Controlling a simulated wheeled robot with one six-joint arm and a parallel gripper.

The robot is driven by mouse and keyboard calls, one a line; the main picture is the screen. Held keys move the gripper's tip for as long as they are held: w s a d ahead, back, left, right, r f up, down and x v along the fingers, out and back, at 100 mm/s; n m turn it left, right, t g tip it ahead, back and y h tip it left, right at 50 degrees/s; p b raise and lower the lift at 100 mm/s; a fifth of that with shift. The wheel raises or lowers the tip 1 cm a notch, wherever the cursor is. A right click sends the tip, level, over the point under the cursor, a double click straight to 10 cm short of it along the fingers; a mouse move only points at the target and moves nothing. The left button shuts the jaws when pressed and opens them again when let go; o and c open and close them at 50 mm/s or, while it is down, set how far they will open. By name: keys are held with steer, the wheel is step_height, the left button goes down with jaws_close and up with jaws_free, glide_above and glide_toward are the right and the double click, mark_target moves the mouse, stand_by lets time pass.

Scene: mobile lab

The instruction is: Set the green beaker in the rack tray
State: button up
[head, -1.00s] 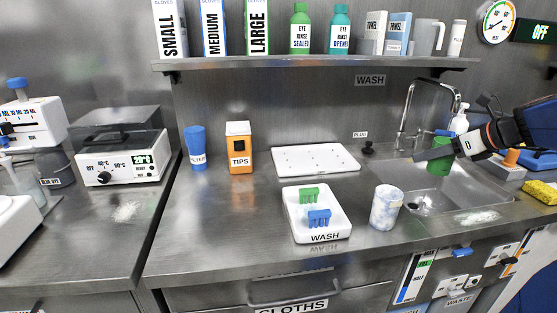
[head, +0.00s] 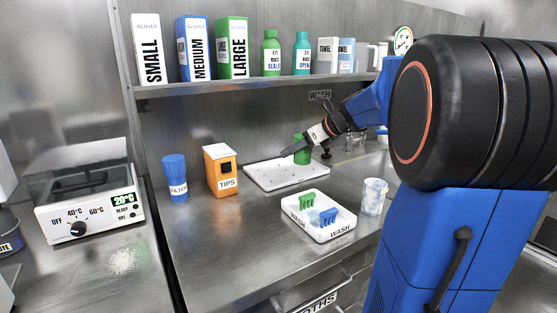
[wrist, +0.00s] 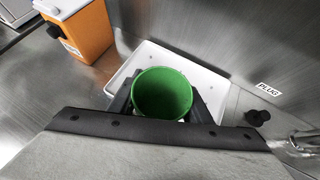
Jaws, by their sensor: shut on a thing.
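My gripper (head: 296,149) is shut on the green beaker (head: 303,156), which is upright. In the wrist view the open mouth of the green beaker (wrist: 163,92) sits between the dark fingers of my gripper (wrist: 163,100). The white flat tray with small pegs (head: 265,178) lies on the counter against the back wall. In the wrist view the white tray (wrist: 205,74) lies behind and below the beaker. The beaker is over the tray's right part in the head view. I cannot tell whether its base touches the tray.
An orange tips box (head: 221,170) and a blue filter cup (head: 175,178) stand left of the tray. A white wash tray (head: 335,229) with green and blue racks and a speckled cup (head: 373,197) stand in front. A shelf (head: 250,86) runs above. A black plug (wrist: 257,117) lies to the right.

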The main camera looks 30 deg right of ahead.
steer(key=shift+w+a+f, duration=0.1)
steer(key=shift+w+f, duration=0.5)
steer(key=shift+w, duration=1)
steer(key=shift+w+f, duration=0.65)
steer(key=shift+w, duration=0.9)
steer(key=shift+w+a+f, duration=0.1)
steer(key=shift+w+f, duration=0.5)
steer(key=shift+w, duration=1)
steer(key=shift+w+f, duration=0.2)
steer(key=shift+f, duration=1.4)
steer(key=shift+f, duration=0.15)
steer(key=o, duration=1)
steer(key=shift+d, duration=0.1)
steer(key=shift+o, duration=0.3)
